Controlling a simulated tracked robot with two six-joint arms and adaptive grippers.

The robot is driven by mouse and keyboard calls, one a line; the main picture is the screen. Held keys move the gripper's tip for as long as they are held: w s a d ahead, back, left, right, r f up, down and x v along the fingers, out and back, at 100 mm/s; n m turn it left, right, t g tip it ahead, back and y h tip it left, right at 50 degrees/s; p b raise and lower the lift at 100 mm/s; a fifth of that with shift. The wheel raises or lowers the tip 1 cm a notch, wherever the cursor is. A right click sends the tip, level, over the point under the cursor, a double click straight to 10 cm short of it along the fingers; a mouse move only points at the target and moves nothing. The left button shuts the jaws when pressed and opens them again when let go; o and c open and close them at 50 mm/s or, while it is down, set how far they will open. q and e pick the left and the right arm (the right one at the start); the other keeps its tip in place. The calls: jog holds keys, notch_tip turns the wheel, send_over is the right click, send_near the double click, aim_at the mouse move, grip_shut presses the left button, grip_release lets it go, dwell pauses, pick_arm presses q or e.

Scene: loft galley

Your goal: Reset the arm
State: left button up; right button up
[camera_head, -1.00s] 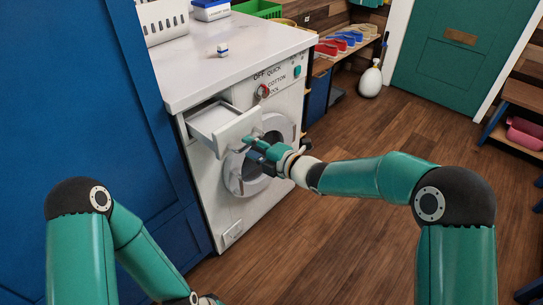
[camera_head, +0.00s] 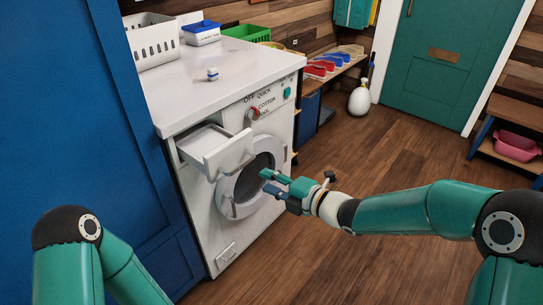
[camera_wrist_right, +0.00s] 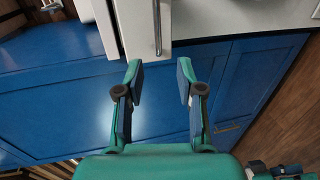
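My right gripper (camera_head: 268,182) is in front of the washing machine's round door (camera_head: 226,197), apart from the pulled-out drawer (camera_head: 230,156). In the right wrist view the two fingers of this gripper (camera_wrist_right: 160,82) stand apart with nothing between them. A white front with a handle (camera_wrist_right: 133,22), apparently the drawer, shows just beyond them. My right arm (camera_head: 410,208) reaches in from the right. My left arm (camera_head: 80,250) is folded at the bottom left, and its gripper is out of the picture.
The white worktop (camera_head: 240,72) holds a small blue-and-white block (camera_head: 212,74), a white basket (camera_head: 155,45), a blue-lidded box (camera_head: 202,35) and a green crate (camera_head: 247,33). A tall blue cabinet (camera_head: 95,110) stands left. The wooden floor (camera_head: 350,155) right of the machine is mostly clear.

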jog(key=s+d+f+m+g+h, duration=0.1)
jog(key=s+d+f+m+h, duration=0.15)
jog(key=f, duration=0.55)
jog(key=s+d+f+m+h, duration=0.1)
jog(key=d+f+m, duration=0.2)
jog(key=f, duration=0.4)
jog(key=s+d+f+m+g+h, duration=0.2)
jog(key=s+d+f+m+g, duration=0.1)
jog(key=s+f+m, duration=0.45)
jog(key=s+d+f+m+g+h, duration=0.2)
jog(key=s+d+f+m, duration=0.1)
jog(key=s+f+m, duration=0.5)
jog(key=s+f+m+g, duration=0.2)
jog(key=s+m+g, duration=0.1)
jog(key=s+m, duration=0.6)
notch_tip(320, 180, up, 15)
jog(key=p, duration=1.5)
jog(key=shift+s+d, duration=0.4)
jog(key=shift+s, duration=0.05)
jog(key=shift+f+h, duration=0.15)
jog(key=shift+h, duration=0.1)
